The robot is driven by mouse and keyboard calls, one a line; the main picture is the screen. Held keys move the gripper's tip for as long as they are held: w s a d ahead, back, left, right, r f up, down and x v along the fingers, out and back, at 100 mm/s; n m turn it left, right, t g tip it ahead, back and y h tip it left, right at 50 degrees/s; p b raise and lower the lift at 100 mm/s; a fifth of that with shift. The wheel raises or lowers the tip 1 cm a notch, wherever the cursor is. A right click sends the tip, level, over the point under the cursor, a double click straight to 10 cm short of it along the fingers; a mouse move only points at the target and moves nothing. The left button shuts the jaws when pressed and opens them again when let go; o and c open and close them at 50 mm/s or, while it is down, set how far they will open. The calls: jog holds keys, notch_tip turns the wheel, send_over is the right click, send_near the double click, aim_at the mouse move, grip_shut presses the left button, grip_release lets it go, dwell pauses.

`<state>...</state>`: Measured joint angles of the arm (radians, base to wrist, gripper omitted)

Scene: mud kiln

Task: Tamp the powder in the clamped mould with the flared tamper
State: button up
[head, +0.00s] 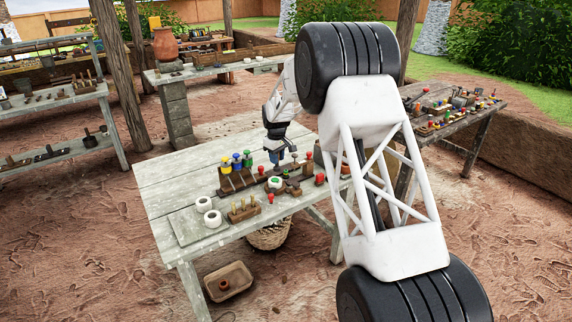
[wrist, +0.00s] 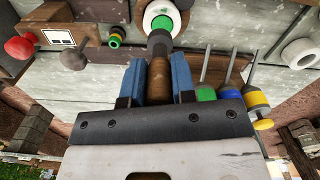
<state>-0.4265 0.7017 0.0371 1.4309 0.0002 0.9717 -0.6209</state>
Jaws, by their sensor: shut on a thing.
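My gripper (wrist: 158,82) is shut on the flared tamper (wrist: 158,45), which has a brown handle and a dark grey flared end. In the head view my gripper (head: 279,157) is low over the bench, above the clamped mould. The mould (wrist: 151,16) is a white ring with green powder (wrist: 162,23) inside; it also shows in the head view (head: 275,182). The tamper's end overlaps the mould's near side in the wrist view. I cannot tell whether it touches the powder. The clamp is hard to make out.
A rack of tools with blue, green and yellow handles (head: 237,161) stands left of the mould. White rings (head: 208,212) lie at the bench's left front, beside a wooden block with pegs (head: 243,210). Red-knobbed items (head: 320,179) stand to the right. The bench's back left (head: 180,165) is clear.

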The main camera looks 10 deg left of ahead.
aim_at(275, 166)
jog(key=shift+w+a+r, duration=0.2)
jog(key=shift+w+a, duration=0.05)
jog(key=shift+a, duration=0.3)
jog(key=shift+f, duration=0.25)
jog(key=shift+f, duration=2.15)
jog(key=shift+f, duration=0.85)
dwell(0.9)
jog(key=shift+r, duration=0.15)
jog(key=shift+r, duration=3.4)
